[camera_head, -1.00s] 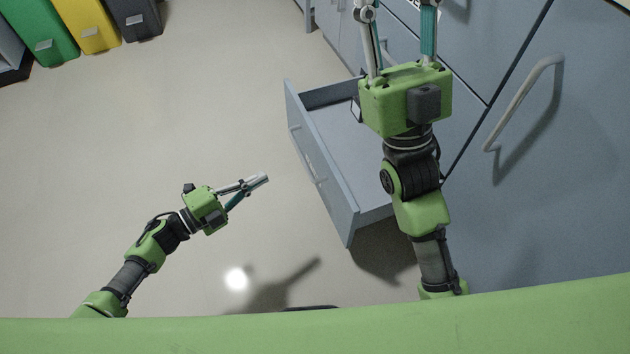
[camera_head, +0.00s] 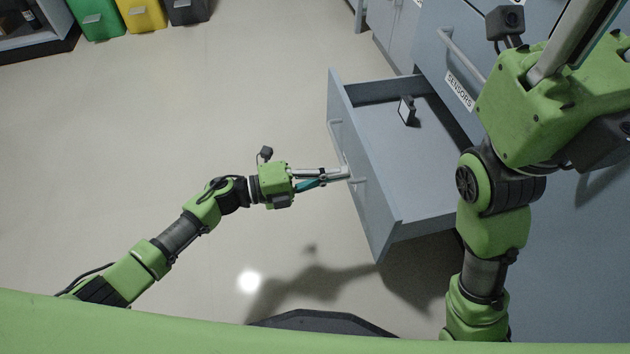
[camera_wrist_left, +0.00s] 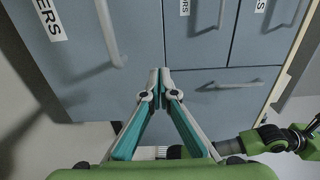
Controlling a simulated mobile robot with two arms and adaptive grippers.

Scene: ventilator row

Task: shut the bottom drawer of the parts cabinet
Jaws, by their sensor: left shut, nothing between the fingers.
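The bottom drawer (camera_head: 369,208) of the blue-grey parts cabinet (camera_head: 446,75) stands pulled well out, its front facing left in the head view. My left gripper (camera_head: 346,173) is shut and empty, its tips at the drawer front beside the lower end of the pale bar handle (camera_head: 335,138); I cannot tell whether they touch. In the left wrist view the closed fingertips (camera_wrist_left: 160,72) point at grey panels with handles. My right gripper's body is at the upper right of the head view, over the cabinet; its fingertips are out of frame.
A small dark item with a pale face (camera_head: 407,110) is inside the drawer. A drawer labelled SENSORS (camera_head: 460,91) is above it. Green (camera_head: 97,18), yellow (camera_head: 142,14) and dark (camera_head: 187,10) bins stand at the far left. The floor left of the drawer is clear.

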